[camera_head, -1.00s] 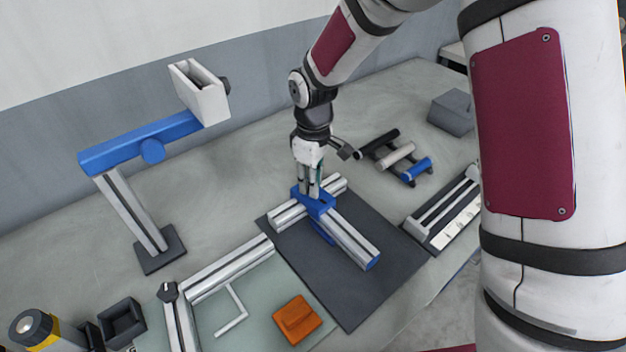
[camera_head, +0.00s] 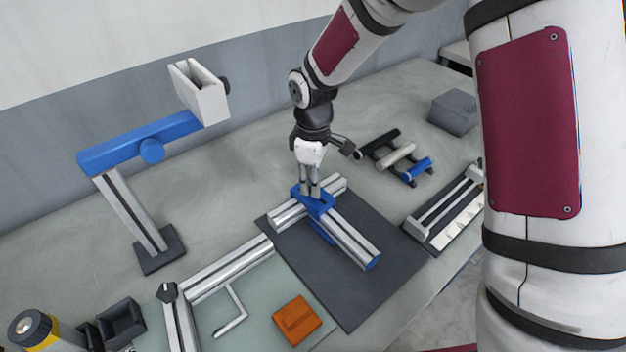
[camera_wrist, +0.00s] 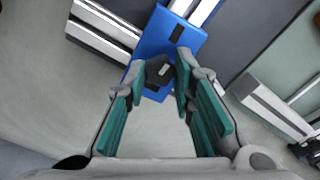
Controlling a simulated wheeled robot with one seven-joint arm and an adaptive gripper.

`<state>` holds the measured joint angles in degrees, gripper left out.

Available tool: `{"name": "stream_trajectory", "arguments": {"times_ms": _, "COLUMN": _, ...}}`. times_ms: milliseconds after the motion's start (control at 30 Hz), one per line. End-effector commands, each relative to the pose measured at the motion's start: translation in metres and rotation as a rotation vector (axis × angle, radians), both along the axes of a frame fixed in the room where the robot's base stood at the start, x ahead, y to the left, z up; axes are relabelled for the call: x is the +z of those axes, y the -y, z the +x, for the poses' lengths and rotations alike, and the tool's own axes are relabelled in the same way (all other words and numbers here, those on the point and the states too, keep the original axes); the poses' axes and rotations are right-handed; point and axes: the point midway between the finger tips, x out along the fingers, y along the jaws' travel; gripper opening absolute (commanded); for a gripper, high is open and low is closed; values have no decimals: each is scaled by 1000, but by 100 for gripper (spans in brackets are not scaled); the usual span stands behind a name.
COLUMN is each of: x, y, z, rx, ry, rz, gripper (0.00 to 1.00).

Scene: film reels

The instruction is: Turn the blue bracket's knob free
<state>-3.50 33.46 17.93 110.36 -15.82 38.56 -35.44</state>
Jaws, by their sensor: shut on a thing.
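The blue bracket (camera_head: 318,205) sits where two grey aluminium profiles cross on a dark mat (camera_head: 352,310). In the wrist view the blue bracket (camera_wrist: 190,42) fills the top middle, with its dark knob (camera_wrist: 158,71) on its near end. My gripper (camera_head: 311,192) points down at the bracket from above. In the wrist view my gripper (camera_wrist: 157,78) has its teal-padded fingers on either side of the knob, closed on it. In the head view the knob is hidden by the fingers.
A blue-armed stand (camera_head: 125,152) with a white head rises at the left. Dark, white and blue rolls (camera_head: 398,155) lie on a rack behind right. An orange block (camera_head: 297,319) lies on the pale green mat in front. A grey box (camera_head: 453,112) stands at the back right.

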Motion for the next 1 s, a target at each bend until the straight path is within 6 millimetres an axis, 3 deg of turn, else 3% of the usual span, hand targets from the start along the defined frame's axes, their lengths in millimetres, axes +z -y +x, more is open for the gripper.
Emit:
{"name": "stream_trajectory", "arguments": {"times_ms": 967, "x": 0, "y": 0, "z": 0, "rx": 36, "ry": 0, "rz": 0, "gripper": 0}}
{"name": "stream_trajectory", "arguments": {"times_ms": 1000, "x": 0, "y": 0, "z": 0, "rx": 36, "ry": 1, "rz": 0, "gripper": 28}}
